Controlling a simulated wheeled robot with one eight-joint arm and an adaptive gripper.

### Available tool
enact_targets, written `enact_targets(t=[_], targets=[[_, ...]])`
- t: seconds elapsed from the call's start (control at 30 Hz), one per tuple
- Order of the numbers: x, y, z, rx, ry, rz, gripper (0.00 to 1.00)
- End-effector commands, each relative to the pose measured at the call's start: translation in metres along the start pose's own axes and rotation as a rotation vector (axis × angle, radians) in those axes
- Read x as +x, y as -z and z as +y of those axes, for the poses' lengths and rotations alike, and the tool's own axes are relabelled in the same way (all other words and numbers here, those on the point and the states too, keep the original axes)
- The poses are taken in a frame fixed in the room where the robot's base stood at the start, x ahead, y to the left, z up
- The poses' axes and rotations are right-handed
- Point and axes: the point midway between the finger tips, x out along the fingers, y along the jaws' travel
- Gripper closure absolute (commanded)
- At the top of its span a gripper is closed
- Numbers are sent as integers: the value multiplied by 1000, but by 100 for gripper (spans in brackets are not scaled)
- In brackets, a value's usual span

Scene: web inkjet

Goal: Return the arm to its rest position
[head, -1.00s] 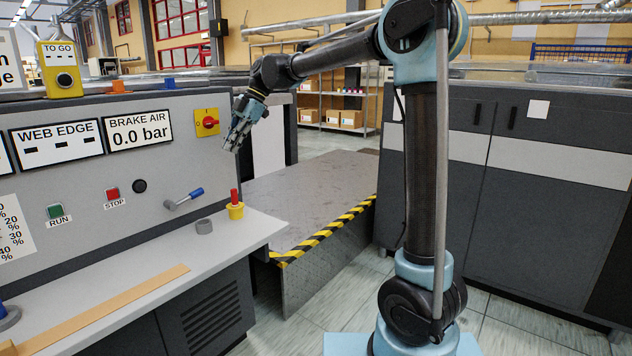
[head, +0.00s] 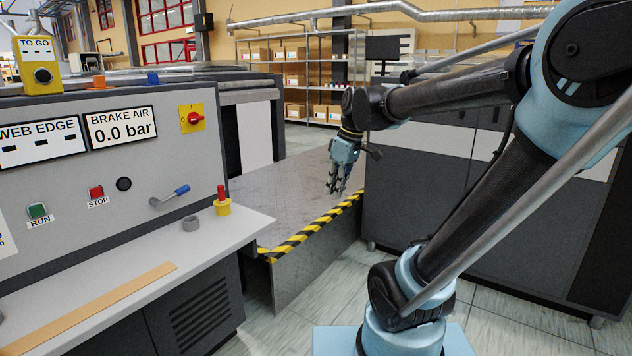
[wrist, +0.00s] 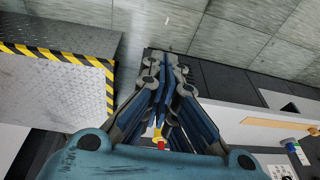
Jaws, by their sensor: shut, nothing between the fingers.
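My arm is bent and raised on the right side of the head view. My gripper (head: 337,191) hangs at its end, fingers pointing down, in front of the metal step platform (head: 290,195). It is shut and empty, well to the right of the control console (head: 75,160). In the wrist view my gripper (wrist: 163,65) shows its fingers together, with the tiled floor (wrist: 215,30) beyond the tips and nothing held.
Black-and-yellow tape (head: 310,232) edges the platform. A dark cabinet (head: 480,200) stands behind my arm.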

Motion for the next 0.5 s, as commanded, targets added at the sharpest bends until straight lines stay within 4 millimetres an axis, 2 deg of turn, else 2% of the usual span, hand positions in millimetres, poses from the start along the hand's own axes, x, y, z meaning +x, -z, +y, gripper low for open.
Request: enact_targets(t=[0.03,0.2,0.5], targets=[[6,-20,0,68,-20,-6,100],[30,-81,-2,311,-86,-22,100],[80,-176,-13,719,-206,-28,100]])
